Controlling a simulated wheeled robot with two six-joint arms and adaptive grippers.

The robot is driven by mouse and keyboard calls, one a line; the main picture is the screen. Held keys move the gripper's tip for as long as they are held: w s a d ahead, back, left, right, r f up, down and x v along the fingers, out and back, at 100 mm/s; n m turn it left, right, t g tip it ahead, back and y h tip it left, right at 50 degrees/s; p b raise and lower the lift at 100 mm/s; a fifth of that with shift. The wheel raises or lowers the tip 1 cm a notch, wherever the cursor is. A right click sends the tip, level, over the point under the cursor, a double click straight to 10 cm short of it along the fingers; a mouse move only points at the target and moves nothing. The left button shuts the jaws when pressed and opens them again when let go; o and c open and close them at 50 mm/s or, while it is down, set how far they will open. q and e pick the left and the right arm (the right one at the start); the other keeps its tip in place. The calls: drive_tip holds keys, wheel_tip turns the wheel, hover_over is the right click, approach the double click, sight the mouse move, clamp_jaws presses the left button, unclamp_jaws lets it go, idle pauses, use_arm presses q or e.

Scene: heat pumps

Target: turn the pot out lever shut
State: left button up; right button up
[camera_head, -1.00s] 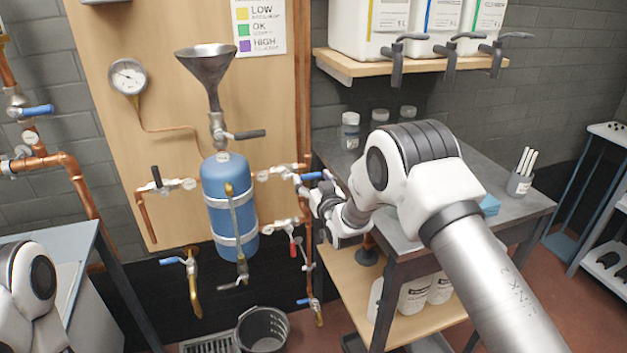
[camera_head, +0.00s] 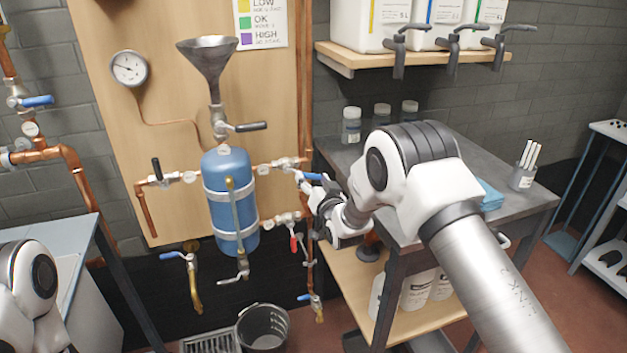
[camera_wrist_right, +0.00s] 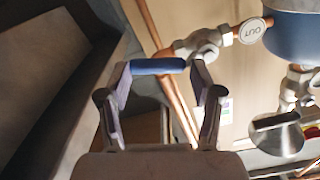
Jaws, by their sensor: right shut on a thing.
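The blue pot (camera_head: 232,205) is strapped upright on the wooden board. On its right side, the out valve carries a blue lever (camera_head: 313,176). In the right wrist view the blue lever (camera_wrist_right: 158,66) points left from the metal valve body (camera_wrist_right: 203,45), beside a round tag (camera_wrist_right: 252,30) reading OUT. My right gripper (camera_head: 316,192) is at the lever. In the wrist view its two fingers (camera_wrist_right: 160,80) stand at the two ends of the handle, shut on it. In the head view, the gripper partly hides the lever's surroundings. Only part of my left arm shows at lower left; its gripper is out of view.
A funnel (camera_head: 207,60) with a black-handled valve sits above the pot. A lower valve with a red lever (camera_head: 293,243) is close below my right gripper. A dark workbench (camera_head: 450,180) stands right of the board. A bucket (camera_head: 262,328) is on the floor.

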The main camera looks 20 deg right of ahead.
drive_tip(key=a+f+m+b, duration=0.2)
drive_tip(key=a+m, duration=0.3)
drive_tip(key=m, duration=0.9)
drive_tip(key=shift+f, duration=0.85)
drive_tip(key=shift+a, duration=0.15)
drive_tip(key=o, duration=1.5)
drive_tip(key=shift+o, duration=0.3)
drive_tip(key=shift+w+a+f, duration=0.15)
drive_tip(key=shift+w+f, duration=0.1)
drive_tip(key=shift+f, duration=0.15)
drive_tip(key=s, duration=1.2)
drive_tip(key=shift+d, duration=0.25)
